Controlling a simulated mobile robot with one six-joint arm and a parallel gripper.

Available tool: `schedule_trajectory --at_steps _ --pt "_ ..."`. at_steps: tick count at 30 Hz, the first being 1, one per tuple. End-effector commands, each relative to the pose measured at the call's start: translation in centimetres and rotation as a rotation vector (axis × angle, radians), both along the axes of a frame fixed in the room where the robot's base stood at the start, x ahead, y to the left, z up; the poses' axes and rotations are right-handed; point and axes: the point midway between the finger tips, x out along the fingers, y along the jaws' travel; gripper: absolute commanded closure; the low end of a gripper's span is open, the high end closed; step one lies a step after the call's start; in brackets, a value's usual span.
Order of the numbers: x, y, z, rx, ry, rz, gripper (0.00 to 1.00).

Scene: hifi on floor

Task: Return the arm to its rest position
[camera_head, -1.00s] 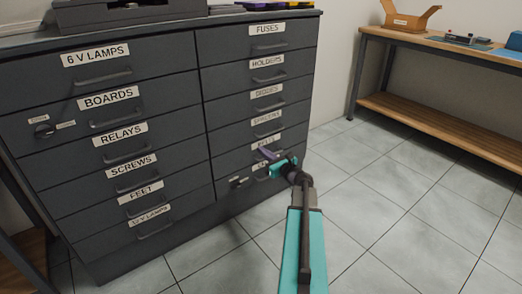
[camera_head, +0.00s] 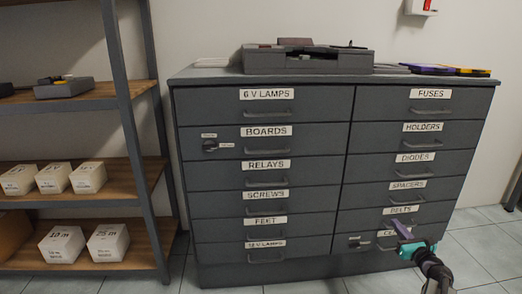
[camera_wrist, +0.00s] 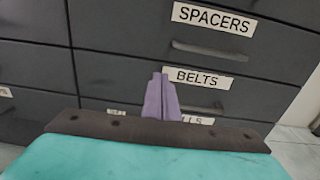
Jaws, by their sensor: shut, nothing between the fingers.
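My gripper (camera_head: 402,231) is at the lower right of the head view, in front of the lower right drawers of a dark grey cabinet (camera_head: 262,173). Its purple fingers are together with nothing between them. In the wrist view the shut fingers (camera_wrist: 161,97) point at the cabinet front and overlap the BELTS drawer (camera_wrist: 125,72) and the drawer below it. The lowest right label is partly hidden by my gripper. I cannot tell whether the fingertips touch the cabinet. All the drawers look closed.
A grey device (camera_head: 308,60) and coloured flat trays (camera_head: 440,69) lie on the cabinet top. A shelf rack (camera_head: 133,130) with white boxes (camera_head: 60,243) stands at the left. Tiled floor (camera_head: 478,246) shows at the right. A red switch (camera_head: 424,5) is on the wall.

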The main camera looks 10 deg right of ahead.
Motion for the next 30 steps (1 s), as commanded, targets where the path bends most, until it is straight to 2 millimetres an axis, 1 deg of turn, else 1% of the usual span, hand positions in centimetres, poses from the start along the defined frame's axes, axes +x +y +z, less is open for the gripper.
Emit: schedule_trajectory --at_steps 2,5,8,9,11,12,16,17,18,20,21,23,24,26,30 --pt "0.4 1.2 0.0 -0.018 0.018 0.021 1.00" --pt "1.3 3.5 -0.5 -0.061 0.056 0.066 1.00" --pt "2.2 6.8 -1.3 -0.123 0.108 0.132 1.00" --pt "2.5 8.2 -1.7 -0.152 0.132 0.162 1.00" --pt "3.0 10.6 -2.4 -0.198 0.166 0.212 1.00" --pt "3.2 12.1 -2.9 -0.229 0.190 0.246 1.00" --pt "3.5 17.1 -4.4 -0.333 0.257 0.362 1.00" --pt "3.5 18.3 -4.8 -0.357 0.272 0.389 1.00" --pt "3.4 19.8 -5.2 -0.389 0.291 0.428 1.00" --pt "3.2 22.0 -5.8 -0.437 0.316 0.485 1.00" --pt "3.0 23.5 -6.3 -0.469 0.333 0.524 1.00" --pt "2.7 25.6 -6.9 -0.519 0.357 0.583 1.00" --pt "2.3 27.0 -7.3 -0.551 0.371 0.622 1.00" --pt "1.7 29.1 -7.9 -0.598 0.390 0.685 1.00" --pt "0.0 33.7 -9.1 -0.711 0.430 0.831 1.00"
